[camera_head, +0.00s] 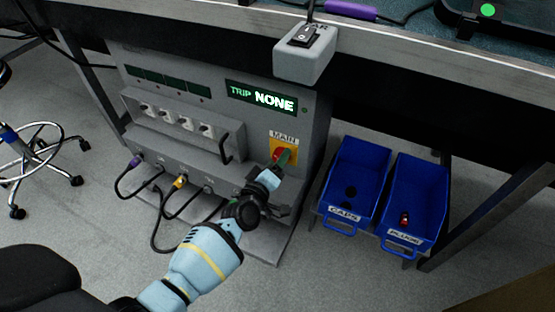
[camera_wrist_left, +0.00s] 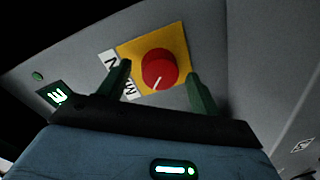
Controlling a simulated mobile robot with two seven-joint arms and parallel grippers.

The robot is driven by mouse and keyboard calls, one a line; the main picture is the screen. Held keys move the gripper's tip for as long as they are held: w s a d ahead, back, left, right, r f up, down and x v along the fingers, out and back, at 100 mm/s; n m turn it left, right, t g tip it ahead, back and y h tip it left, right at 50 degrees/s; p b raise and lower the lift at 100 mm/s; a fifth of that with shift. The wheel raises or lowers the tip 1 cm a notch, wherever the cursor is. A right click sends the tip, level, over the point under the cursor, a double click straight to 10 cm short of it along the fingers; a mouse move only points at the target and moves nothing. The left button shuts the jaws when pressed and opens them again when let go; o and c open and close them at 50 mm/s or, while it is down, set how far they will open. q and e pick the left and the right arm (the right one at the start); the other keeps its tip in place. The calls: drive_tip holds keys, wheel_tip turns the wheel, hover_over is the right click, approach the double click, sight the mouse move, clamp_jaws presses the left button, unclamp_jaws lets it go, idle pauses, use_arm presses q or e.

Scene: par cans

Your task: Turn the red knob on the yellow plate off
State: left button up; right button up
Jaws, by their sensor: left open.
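The red knob (camera_head: 278,153) sits on the yellow plate (camera_head: 291,145) under the MAIN label on the grey panel. In the left wrist view, the round red knob (camera_wrist_left: 160,68) carries a white pointer line slanting to its lower left, and the yellow plate (camera_wrist_left: 180,45) is tilted. My left gripper (camera_head: 284,159) is at the plate, partly covering the knob. In the left wrist view, my open left gripper (camera_wrist_left: 160,72) has one green finger on each side of the knob, with gaps visible; I cannot tell any contact. My right gripper is not in view.
The grey cabinet (camera_head: 318,130) has a green display (camera_head: 262,98) reading TRIP NONE, a row of sockets and plugged cables. Two blue bins (camera_head: 364,160) (camera_head: 440,180) stand to its right. A switch box (camera_head: 303,62) hangs from the bench edge above.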

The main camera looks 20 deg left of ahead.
use_arm(q)
drive_tip(key=s+p, duration=0.2)
drive_tip(key=s, duration=0.5)
drive_tip(key=shift+a+r+p, duration=0.15)
drive_tip(key=shift+r+p, duration=0.2)
drive_tip(key=shift+p, duration=0.05)
